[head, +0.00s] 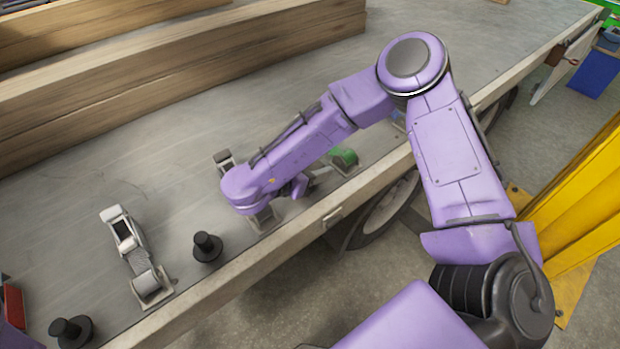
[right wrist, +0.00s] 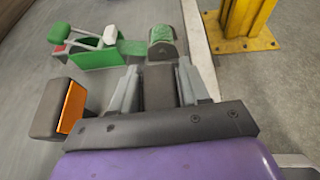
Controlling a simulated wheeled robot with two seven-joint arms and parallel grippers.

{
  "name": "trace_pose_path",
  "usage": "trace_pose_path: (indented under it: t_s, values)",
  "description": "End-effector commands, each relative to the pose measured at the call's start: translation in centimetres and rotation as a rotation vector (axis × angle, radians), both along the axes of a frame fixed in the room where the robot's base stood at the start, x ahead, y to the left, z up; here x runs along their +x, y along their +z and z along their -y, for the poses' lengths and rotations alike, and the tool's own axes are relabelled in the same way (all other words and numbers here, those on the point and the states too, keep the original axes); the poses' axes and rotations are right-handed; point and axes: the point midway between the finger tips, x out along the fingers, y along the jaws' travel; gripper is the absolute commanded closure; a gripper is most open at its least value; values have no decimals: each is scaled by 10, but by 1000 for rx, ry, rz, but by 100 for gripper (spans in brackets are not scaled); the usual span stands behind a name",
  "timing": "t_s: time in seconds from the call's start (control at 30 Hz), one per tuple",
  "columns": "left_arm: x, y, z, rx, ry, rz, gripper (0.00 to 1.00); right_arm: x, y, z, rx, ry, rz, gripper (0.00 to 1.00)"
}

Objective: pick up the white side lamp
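A small white side lamp (head: 333,217) sits on the outer side rail of the trailer bed, just right of my right gripper (head: 297,188) in the head view. I cannot make it out in the right wrist view. My right gripper (right wrist: 158,88) points down over the bed near its edge, with its two fingers apart. A dark grey-brown piece shows between the fingers; I cannot tell whether they touch it. My forearm partly hides the gripper in the head view. My left gripper is not in view.
A green ratchet strap (right wrist: 95,50) lies beyond the right gripper. A dark block with an orange face (right wrist: 68,110) is beside it. A grey ratchet (head: 128,245) and black knobs (head: 206,246) stand along the edge. Timber beams (head: 180,65) lie behind; a yellow post (head: 580,200) stands right.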

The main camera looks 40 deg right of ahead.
Motion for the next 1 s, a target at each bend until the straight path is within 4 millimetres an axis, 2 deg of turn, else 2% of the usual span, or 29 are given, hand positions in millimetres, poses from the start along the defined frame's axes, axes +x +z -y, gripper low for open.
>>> trace_pose_path:
  t_s: [0.03,0.07,0.37,0.47,0.57,0.8,1.0]
  values:
    - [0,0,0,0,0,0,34,0,0,0,0,0,0,84]
    - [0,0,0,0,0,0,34,0,0,0,0,0,0,90]
    - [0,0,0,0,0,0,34,0,3,0,0,1,1,90]
    - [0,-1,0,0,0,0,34,1,12,0,-1,0,3,90]
    - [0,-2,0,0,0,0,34,1,31,0,0,1,7,90]
    - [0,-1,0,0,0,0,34,-34,97,-42,-4,5,8,90]
    - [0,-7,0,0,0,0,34,-70,117,-85,-4,5,2,90]
